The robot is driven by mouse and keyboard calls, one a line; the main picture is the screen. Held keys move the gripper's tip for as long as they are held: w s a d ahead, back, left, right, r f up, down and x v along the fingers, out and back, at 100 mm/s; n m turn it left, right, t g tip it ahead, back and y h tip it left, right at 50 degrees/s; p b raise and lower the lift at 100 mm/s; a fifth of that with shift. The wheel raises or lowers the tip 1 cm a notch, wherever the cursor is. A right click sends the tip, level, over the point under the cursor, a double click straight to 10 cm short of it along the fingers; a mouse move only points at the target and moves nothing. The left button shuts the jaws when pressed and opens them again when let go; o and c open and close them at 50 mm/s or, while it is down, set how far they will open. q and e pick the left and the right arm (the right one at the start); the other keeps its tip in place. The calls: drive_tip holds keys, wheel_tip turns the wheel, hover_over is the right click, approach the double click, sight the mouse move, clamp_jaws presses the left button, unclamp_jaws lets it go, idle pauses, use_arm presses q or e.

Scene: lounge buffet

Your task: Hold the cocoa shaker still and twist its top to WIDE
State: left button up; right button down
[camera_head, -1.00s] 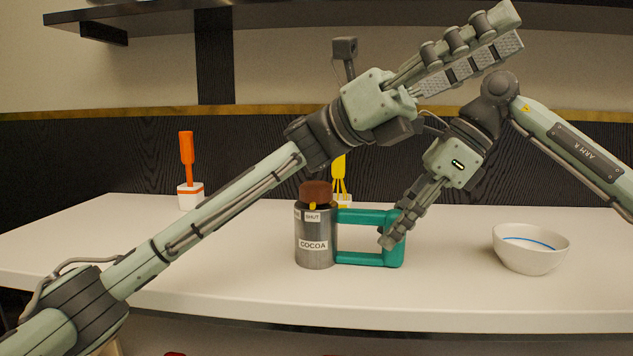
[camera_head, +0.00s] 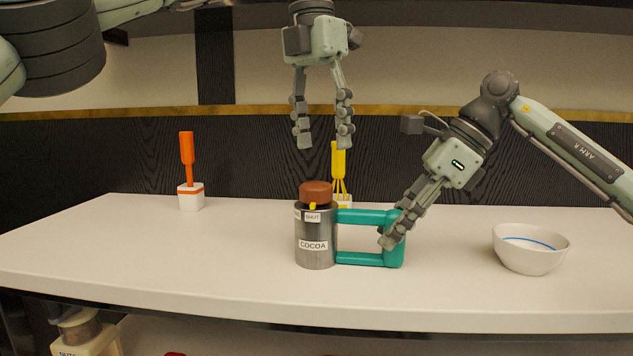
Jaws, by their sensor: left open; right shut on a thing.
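The cocoa shaker (camera_head: 316,257) stands upright on the white counter. It is a grey metal can labelled COCOA with a teal handle (camera_head: 362,258) on its right side. Its brown top (camera_head: 316,191) has a yellow pointer, which sits above the SHUT label (camera_head: 312,217). Another label to the left of SHUT is only partly visible. My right gripper (camera_head: 392,241) is shut on the teal handle. My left gripper (camera_head: 324,146) is open and points down above the brown top, apart from it, with its fingers spread to either side.
A white bowl (camera_head: 530,262) with a blue line stands at the right. An orange utensil (camera_head: 187,149) in a white holder is at the back left. A yellow whisk (camera_head: 339,165) stands behind the shaker. The counter (camera_head: 180,262) is clear at left and front.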

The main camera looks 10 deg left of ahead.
sight(316, 184)
use_arm(q)
drive_tip(key=shift+s+a+r+n+y, duration=0.3)
drive_tip(key=shift+s+a+y, duration=0.1)
drive_tip(key=shift+s+y, duration=0.1)
drive_tip(key=shift+f, duration=4.4)
